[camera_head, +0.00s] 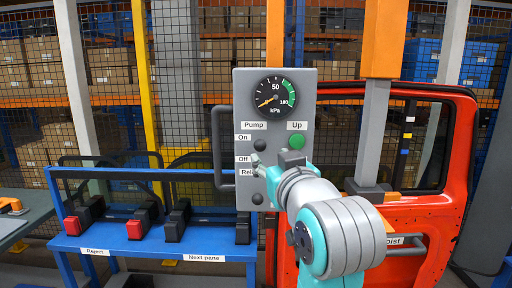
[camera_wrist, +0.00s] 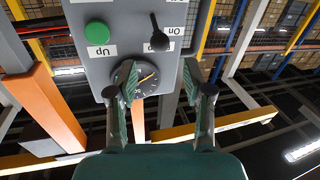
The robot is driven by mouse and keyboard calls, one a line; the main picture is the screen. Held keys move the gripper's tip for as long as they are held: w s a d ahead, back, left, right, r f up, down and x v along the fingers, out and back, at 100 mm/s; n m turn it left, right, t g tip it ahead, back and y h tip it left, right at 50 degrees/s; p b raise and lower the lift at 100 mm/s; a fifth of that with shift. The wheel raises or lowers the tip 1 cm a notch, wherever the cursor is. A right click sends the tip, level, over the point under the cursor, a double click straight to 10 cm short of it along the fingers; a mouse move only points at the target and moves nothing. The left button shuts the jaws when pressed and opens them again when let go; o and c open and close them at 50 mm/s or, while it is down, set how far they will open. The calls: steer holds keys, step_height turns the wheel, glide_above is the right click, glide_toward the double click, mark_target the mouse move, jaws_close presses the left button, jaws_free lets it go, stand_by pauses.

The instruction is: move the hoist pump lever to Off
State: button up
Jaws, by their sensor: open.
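The grey hoist panel (camera_head: 226,100) carries a pump lever with a black knob (camera_head: 260,146). The knob is beside the On label (camera_head: 243,138), above the Off (camera_head: 243,158) and partly covered Release labels. In the wrist view the panel is upside down; the lever knob (camera_wrist: 159,40) is near the On label (camera_wrist: 175,30), with its thin stem running up the picture. My gripper (camera_wrist: 159,66) is open and empty, its fingers either side of the gauge (camera_wrist: 146,80) in that view. In the head view my gripper (camera_head: 291,160) is in front of the panel's right side, fingertips mostly hidden.
The green Up button (camera_wrist: 97,32) is beside the lever on the panel. A grey side handle (camera_head: 217,150) is at the panel's left. An orange-red door (camera_head: 462,150) hangs at right behind my arm. A blue rack (camera_head: 130,240) stands at lower left.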

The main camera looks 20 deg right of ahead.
mark_target(262, 148)
steer(key=w, duration=0.9)
steer(key=shift+w+d, duration=0.25)
steer(key=shift+d, duration=0.05)
jaws_close()
